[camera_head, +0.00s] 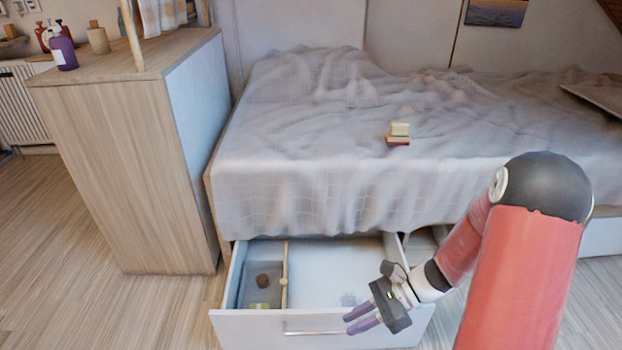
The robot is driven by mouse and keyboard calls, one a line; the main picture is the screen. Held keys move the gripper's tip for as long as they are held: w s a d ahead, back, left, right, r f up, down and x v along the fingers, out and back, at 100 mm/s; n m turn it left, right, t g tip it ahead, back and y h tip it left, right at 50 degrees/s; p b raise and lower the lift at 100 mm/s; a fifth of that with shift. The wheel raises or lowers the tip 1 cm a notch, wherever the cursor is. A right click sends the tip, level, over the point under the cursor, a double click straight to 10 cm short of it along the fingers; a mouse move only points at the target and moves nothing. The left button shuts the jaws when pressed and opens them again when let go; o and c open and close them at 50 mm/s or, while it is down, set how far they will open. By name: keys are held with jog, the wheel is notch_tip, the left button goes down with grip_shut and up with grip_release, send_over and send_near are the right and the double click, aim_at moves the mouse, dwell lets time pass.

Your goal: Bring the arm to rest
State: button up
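My arm, with red links and a dark elbow, reaches in from the right of the head view. My gripper (362,321) hangs over the front right part of the open bed drawer (250,327), near its handle. Its two purplish fingers point left and slightly down. They are apart, with a gap between them, and nothing shows in the gap. Whether the gripper touches the drawer front cannot be told.
The drawer holds a brown round thing (263,281) and a yellowish block (260,306) left of a wooden divider (284,275). Small stacked blocks (398,134) lie on the bed (320,120). A wooden cabinet (130,170) stands left; the floor (110,310) before it is clear.

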jog(key=s+d+r+n+t+h, duration=0.1)
jog(key=s+r+n+t+h, duration=0.1)
jog(key=r, duration=0.6)
jog(key=s+d+r+n+t+h+p, duration=0.1)
jog(key=s+d+r+n+t+h, duration=0.1)
jog(key=r+n+h, duration=0.4)
jog(key=s+d+r+n+t+h, duration=0.2)
jog(key=s+r+n+t+h, duration=0.1)
jog(key=r+n, duration=0.6)
jog(key=s+r+t, duration=0.1)
jog(key=s, duration=0.1)
jog(key=shift+s+d+h, duration=0.2)
jog(key=shift+s+h, duration=0.2)
jog(key=shift+f, duration=0.1)
dwell(0.6)
